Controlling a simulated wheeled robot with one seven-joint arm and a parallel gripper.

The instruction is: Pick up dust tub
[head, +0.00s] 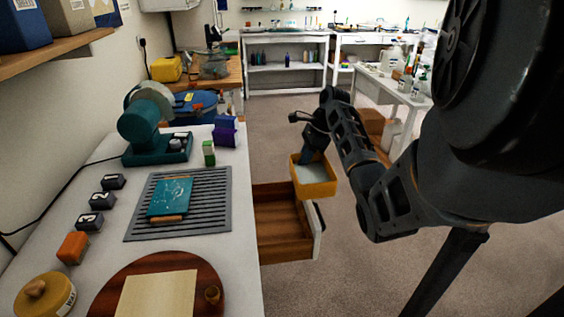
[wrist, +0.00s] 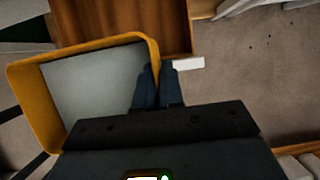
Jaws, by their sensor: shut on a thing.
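The dust tub (head: 315,188) is a yellow-orange open box with pale grey contents. My gripper (head: 308,157) is shut on its wall and holds it in the air above and to the right of the open wooden drawer (head: 285,243). In the wrist view the tub (wrist: 85,45) fills the left side, and my gripper's dark fingers (wrist: 157,88) pinch its right wall. The tub looks roughly level. The drawer (wrist: 140,18) shows behind it in the wrist view and looks empty where visible.
The white bench (head: 215,265) on the left carries a slatted grey mat (head: 135,227) with a teal book, a teal machine (head: 150,130), numbered dark blocks and a round wooden board (head: 205,265). Open carpet floor (head: 350,265) lies right of the drawer.

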